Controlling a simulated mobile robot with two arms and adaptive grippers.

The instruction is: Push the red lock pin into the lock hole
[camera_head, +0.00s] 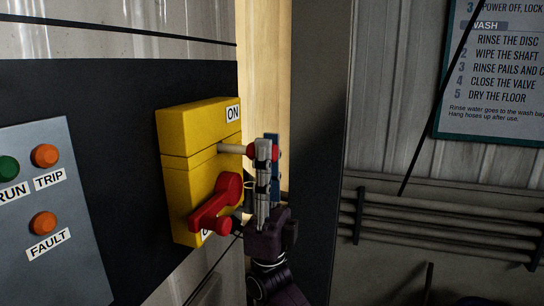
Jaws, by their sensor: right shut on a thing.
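The yellow lock box (185,135) is on the dark panel left of centre, with an ON label at its top right. A red lever (212,208) on its lower face points down and to the left, partly covering a lower label. My right gripper (266,151) comes up from below and is shut on the red knob of the lock pin (251,151). The pin's pale shaft (231,148) points left at the box's face above the lever. Its tip meets the face in the picture; I cannot tell whether it is inside the lock hole, which is hidden. My left gripper is not in view.
A grey control plate (60,200) with RUN, TRIP and FAULT lights is at the left. A dark upright post (315,150) stands just right of my gripper. Pipes (440,225) and a wash sign (495,70) are on the wall at the right.

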